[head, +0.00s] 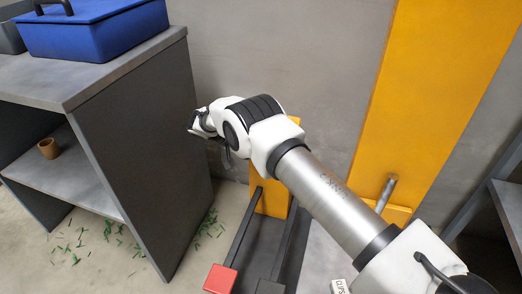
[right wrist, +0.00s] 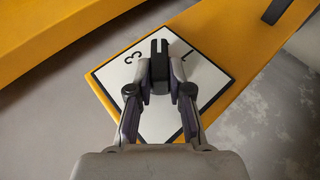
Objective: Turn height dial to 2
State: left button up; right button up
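The height dial (right wrist: 159,50) shows in the right wrist view as a dark upright knob on a white square plate (right wrist: 108,75) fixed to a yellow part. A "3" is on the plate left of the knob and a dark stroke like a "1" is to its right. The middle of the plate is hidden by my gripper. My right gripper (right wrist: 160,72) has its fingers close on both sides of the knob and looks shut on it. In the head view my right gripper (head: 200,124) is far out, and the dial is not visible. My left gripper is in neither view.
A grey shelf unit (head: 140,130) with a blue toolbox (head: 95,28) and a brown cup (head: 48,148) stands left. Green clippings lie on the floor. A yellow post (head: 270,203) and a red pedal (head: 220,279) are below my arm. A yellow panel (head: 425,90) stands right.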

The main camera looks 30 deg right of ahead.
jog(key=o, duration=0.3)
jog(key=shift+o, duration=0.2)
jog(key=v, duration=0.7)
jog(key=shift+a, duration=0.15)
jog(key=shift+w+r, duration=0.1)
